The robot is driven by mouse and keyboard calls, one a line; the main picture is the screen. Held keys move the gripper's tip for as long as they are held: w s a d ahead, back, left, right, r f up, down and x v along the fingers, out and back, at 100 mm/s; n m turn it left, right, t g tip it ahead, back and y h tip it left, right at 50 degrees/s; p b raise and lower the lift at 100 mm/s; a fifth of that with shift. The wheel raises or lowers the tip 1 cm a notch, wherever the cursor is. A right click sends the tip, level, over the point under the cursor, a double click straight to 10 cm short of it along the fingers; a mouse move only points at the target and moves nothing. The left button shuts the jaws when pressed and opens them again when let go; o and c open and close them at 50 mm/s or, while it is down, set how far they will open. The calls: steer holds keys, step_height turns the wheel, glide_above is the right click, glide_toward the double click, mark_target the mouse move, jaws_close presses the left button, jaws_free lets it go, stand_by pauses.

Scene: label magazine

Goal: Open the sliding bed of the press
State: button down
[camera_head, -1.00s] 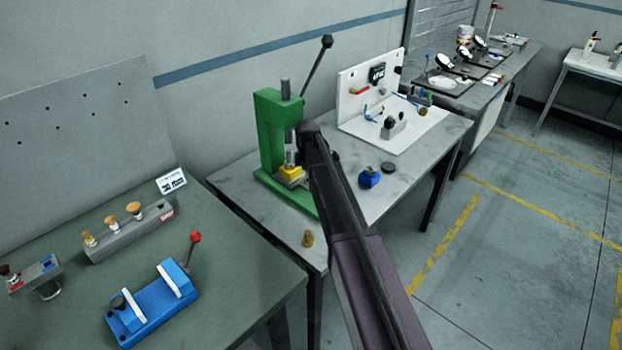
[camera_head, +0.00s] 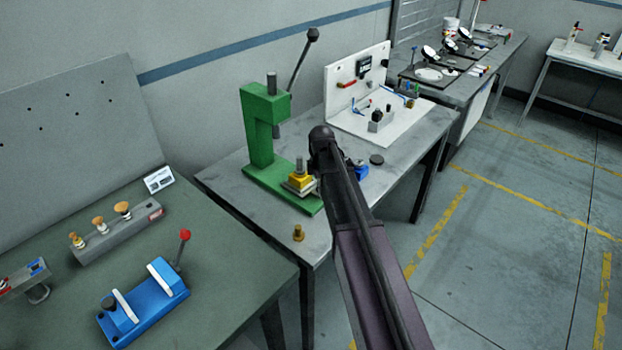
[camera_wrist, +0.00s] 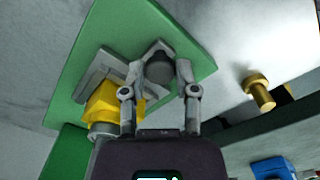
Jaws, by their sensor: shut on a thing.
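The green press (camera_head: 258,135) stands on the grey table. Its sliding bed, a grey plate (camera_wrist: 92,72), carries a yellow block (camera_head: 301,181) with a metal cylinder standing on it. The bed sits toward the front of the green base (camera_head: 268,180), clear of the ram (camera_head: 277,131). In the wrist view, my gripper (camera_wrist: 161,62) is shut on a dark round knob (camera_wrist: 160,72) at the bed's edge. In the head view my arm hides the gripper and the knob.
A brass piece (camera_head: 298,234) stands near the table's front edge, close to the press; it also shows in the wrist view (camera_wrist: 259,91). A blue block (camera_head: 361,171) is partly behind my arm. The press lever's knob (camera_head: 313,34) is raised.

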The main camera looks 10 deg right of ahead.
steer(key=shift+s+d, duration=0.4)
steer(key=shift+s, duration=0.1)
steer(key=shift+c, duration=1.9)
jaws_free()
steer(key=shift+w, duration=0.1)
steer(key=shift+r, duration=0.1)
